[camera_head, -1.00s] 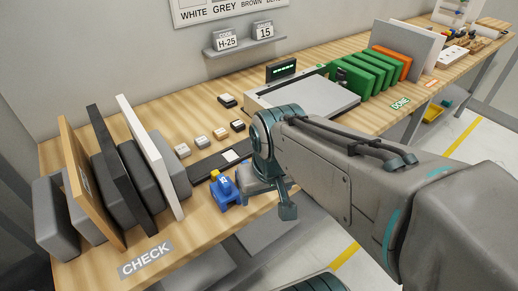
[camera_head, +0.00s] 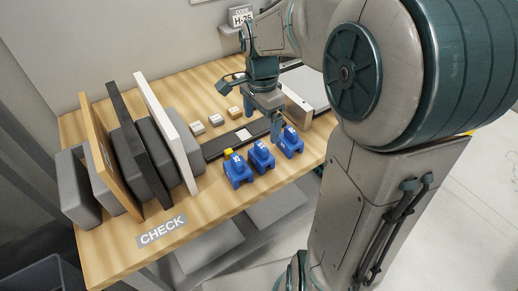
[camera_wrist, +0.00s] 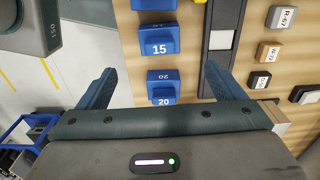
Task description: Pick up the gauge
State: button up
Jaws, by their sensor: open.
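Three blue gauges stand in a row near the table's front edge in the head view: left (camera_head: 237,172), middle (camera_head: 262,157) and right (camera_head: 291,143). In the wrist view one is marked 15 (camera_wrist: 160,40), one is marked 20 (camera_wrist: 162,87), and a third (camera_wrist: 154,4) is cut off at the top. My gripper (camera_head: 262,108) is open above the table, by the right gauge. In the wrist view my gripper's fingers (camera_wrist: 162,84) appear on either side of the 20 gauge, with nothing held. I cannot tell its height above the gauge.
A black strip (camera_head: 222,145) with a white patch lies behind the gauges. Small labelled blocks (camera_head: 197,128) sit beyond it. Upright panels (camera_head: 165,130) and grey supports stand at left. A CHECK label (camera_head: 162,230) lies on the bare table front.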

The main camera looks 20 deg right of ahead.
aim_at(261, 146)
notch_tip(261, 146, down, 11)
jog(key=shift+f+p, duration=0.2)
jog(key=shift+p, duration=0.25)
jog(key=c, duration=1.1)
